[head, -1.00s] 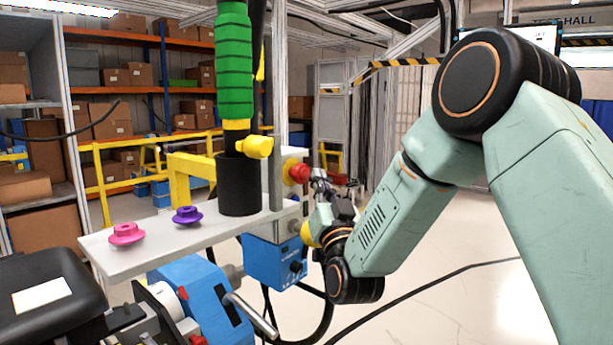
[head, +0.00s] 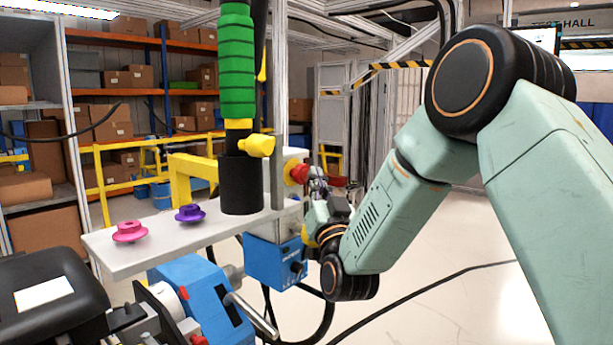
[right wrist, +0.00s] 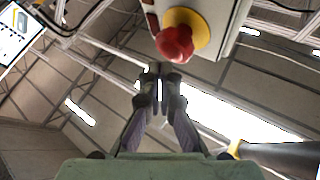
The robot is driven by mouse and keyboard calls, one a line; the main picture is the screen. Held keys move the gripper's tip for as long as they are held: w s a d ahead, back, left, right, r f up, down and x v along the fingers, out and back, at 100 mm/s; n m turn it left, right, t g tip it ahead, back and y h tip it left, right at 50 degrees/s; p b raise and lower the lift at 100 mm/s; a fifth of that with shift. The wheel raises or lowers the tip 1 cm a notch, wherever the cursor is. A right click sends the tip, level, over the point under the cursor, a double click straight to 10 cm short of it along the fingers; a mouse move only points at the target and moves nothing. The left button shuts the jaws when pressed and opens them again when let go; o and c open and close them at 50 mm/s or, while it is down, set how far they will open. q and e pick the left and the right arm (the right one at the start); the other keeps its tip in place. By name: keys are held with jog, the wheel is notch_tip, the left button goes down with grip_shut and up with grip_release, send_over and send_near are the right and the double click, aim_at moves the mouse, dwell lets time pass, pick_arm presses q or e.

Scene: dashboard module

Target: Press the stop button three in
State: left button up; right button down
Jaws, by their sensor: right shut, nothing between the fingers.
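The stop button (head: 298,173) is a red mushroom knob on the side of a grey-white box behind the post. In the right wrist view the red knob (right wrist: 176,42) sits on a yellow round collar, near the top and slightly right of centre. My right gripper (head: 319,184) is just right of the button in the head view. In the right wrist view my right gripper (right wrist: 159,70) has its fingers together with nothing between them, just below and left of the knob. Whether a fingertip touches the knob I cannot tell. My left gripper is not in view.
A grey shelf (head: 125,259) holds a pink knob (head: 130,231), a purple knob (head: 190,214) and a black cup (head: 240,188) under a green grip (head: 237,65). A blue box (head: 275,265) hangs below. Open floor lies to the right, with a cable across it.

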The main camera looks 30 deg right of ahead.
jog(key=shift+w, duration=0.15)
jog(key=shift+w+f, duration=0.15)
jog(key=shift+w, duration=0.05)
jog(key=shift+a, duration=0.1)
jog(key=shift+w, duration=0.2)
jog(key=shift+s, duration=0.1)
dwell(0.3)
jog(key=shift+s+d+f, duration=0.1)
jog(key=shift+s+d, duration=0.35)
jog(key=shift+s, duration=0.2)
jog(key=shift+s, duration=0.1)
